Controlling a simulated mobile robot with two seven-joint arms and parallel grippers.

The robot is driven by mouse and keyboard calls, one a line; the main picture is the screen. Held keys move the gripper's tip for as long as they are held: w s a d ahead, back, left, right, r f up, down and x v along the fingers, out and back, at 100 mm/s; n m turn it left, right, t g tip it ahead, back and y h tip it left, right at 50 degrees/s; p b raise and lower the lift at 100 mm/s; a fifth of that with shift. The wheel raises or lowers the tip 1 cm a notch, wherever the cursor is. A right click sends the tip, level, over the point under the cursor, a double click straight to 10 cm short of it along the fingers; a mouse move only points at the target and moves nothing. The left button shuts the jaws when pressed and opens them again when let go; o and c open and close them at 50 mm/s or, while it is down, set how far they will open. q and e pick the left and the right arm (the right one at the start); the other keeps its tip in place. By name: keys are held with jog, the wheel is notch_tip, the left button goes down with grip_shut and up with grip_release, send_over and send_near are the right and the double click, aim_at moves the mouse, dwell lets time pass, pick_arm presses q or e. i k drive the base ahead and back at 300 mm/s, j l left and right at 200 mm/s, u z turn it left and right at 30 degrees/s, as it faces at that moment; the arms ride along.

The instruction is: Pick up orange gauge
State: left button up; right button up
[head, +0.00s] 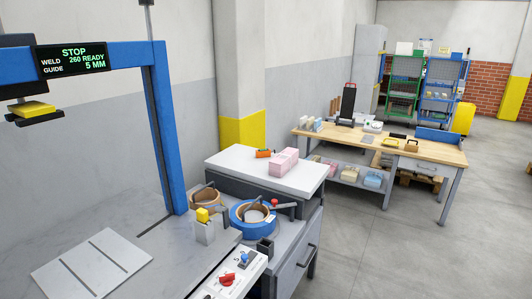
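An orange gauge-like tool (264,153) lies on the white top of the cabinet (236,169) in the head view. It sits just left of a pink stacked block and has a small green part at its left end. It is small in the picture, so its details are hard to tell. Neither of my grippers shows in this view.
Pink blocks (284,162) stand beside the orange item. A blue frame (170,130) rises at the left. A wooden workbench (434,157) stands behind right. Open floor lies right.

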aim_at(261, 153)
jog(key=i+l, duration=0.3)
jog(key=i+l+u, duration=0.1)
jog(key=i+l, duration=0.15)
jog(key=l, duration=0.25)
jog(key=i+l, duration=0.55)
jog(key=l, duration=0.3)
jog(key=i+l+u, duration=0.1)
jog(key=i+l, duration=0.45)
jog(key=l, duration=0.3)
jog(key=i+l+u, duration=0.1)
jog(key=i+l, duration=0.15)
jog(key=l, duration=0.2)
jog(key=i+l, duration=0.25)
jog(key=l, duration=0.2)
